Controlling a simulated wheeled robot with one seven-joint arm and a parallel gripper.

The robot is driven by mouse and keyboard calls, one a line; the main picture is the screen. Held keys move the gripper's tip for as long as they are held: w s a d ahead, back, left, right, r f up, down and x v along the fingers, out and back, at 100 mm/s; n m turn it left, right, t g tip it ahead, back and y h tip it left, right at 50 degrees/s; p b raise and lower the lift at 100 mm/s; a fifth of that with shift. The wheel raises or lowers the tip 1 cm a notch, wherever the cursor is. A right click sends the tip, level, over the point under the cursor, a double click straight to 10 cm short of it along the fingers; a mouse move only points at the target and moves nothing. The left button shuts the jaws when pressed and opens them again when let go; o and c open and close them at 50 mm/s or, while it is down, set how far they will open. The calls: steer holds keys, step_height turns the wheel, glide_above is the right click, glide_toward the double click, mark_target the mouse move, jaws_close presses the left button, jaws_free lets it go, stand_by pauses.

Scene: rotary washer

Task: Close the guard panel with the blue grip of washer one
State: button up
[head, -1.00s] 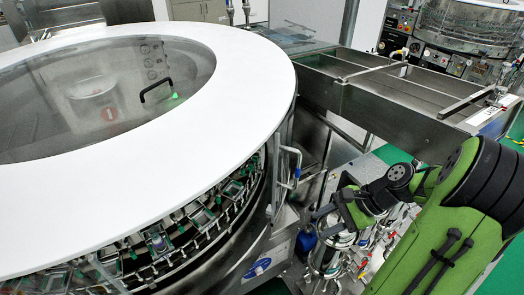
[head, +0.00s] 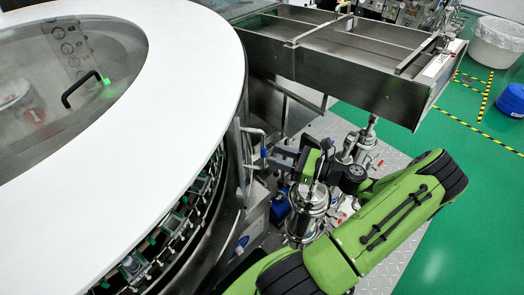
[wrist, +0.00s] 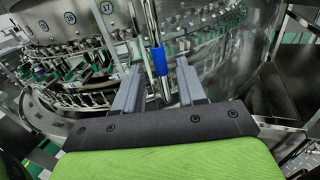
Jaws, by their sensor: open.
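The blue grip (wrist: 159,60) is a short sleeve on an upright metal bar in the wrist view, and a small blue spot (head: 263,152) in the head view. Its bar is on a narrow metal edge (head: 240,170) at the washer's right side. How far the guard panel stands open I cannot tell. My gripper (wrist: 159,72) is open, one finger on each side of the bar at the blue grip; contact is not clear. In the head view my gripper (head: 277,156) is just right of the grip. The washer (head: 195,135) has a white ring top and clear cover.
A steel conveyor trough (head: 345,50) extends right from the washer, above and behind my gripper. Metal canisters (head: 305,212) stand below my gripper, with a blue object (head: 280,207) beside them. Green floor (head: 470,210) is free at the right.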

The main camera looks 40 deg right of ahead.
mark_target(263, 156)
steer(key=x, duration=0.5)
steer(key=shift+c, duration=0.3)
jaws_close()
